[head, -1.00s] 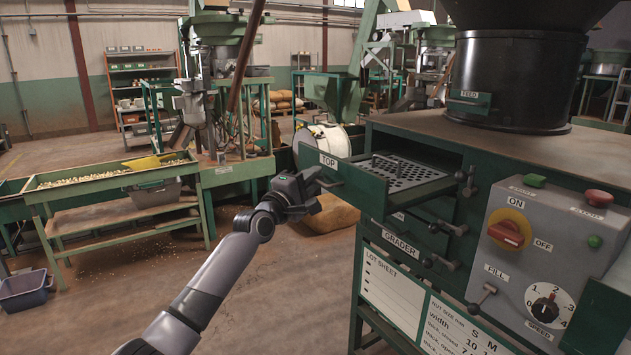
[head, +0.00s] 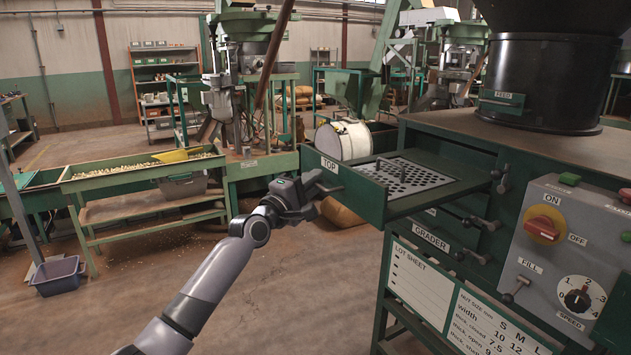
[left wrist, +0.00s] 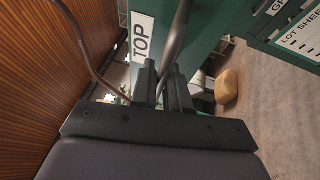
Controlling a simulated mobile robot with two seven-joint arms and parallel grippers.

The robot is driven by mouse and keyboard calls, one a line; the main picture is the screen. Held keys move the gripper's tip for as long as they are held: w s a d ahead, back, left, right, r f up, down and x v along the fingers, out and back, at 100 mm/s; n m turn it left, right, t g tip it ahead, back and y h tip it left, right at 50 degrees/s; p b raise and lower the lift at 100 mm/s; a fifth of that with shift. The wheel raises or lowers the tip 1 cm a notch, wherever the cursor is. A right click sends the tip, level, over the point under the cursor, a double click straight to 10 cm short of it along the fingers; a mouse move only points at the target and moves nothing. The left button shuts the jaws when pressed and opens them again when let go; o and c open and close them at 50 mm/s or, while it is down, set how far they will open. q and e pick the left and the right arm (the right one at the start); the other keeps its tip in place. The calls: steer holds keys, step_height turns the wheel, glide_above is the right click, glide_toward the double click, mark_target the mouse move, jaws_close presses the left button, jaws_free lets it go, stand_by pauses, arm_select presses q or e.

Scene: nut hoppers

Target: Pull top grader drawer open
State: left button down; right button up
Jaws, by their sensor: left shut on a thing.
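The top grader drawer (head: 358,192) is a green drawer with a white TOP label. It stands pulled out from the grader cabinet (head: 400,222), and a perforated metal plate (head: 408,178) with a small handle lies inside it. My left gripper (head: 318,187) is at the drawer's front, shut on its handle. In the left wrist view the two dark fingers (left wrist: 160,88) close around the metal handle bar (left wrist: 178,35), beside the TOP label (left wrist: 141,38). The exact contact is partly hidden by the fingers. My right gripper is in neither view.
A control box (head: 565,255) with a red switch and speed dial is on the cabinet's right. Drawer latches (head: 476,256) stick out below. A brown sack (head: 342,212) and white drum (head: 343,138) are behind the drawer.

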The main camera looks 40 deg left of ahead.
arm_select(q)
steer(key=c, duration=1.2)
jaws_free()
steer(key=shift+s, duration=0.15)
steer(key=s+f, duration=0.1)
steer(key=s, duration=0.5)
steer(key=shift+s+f, duration=0.15)
steer(key=shift+s, duration=0.25)
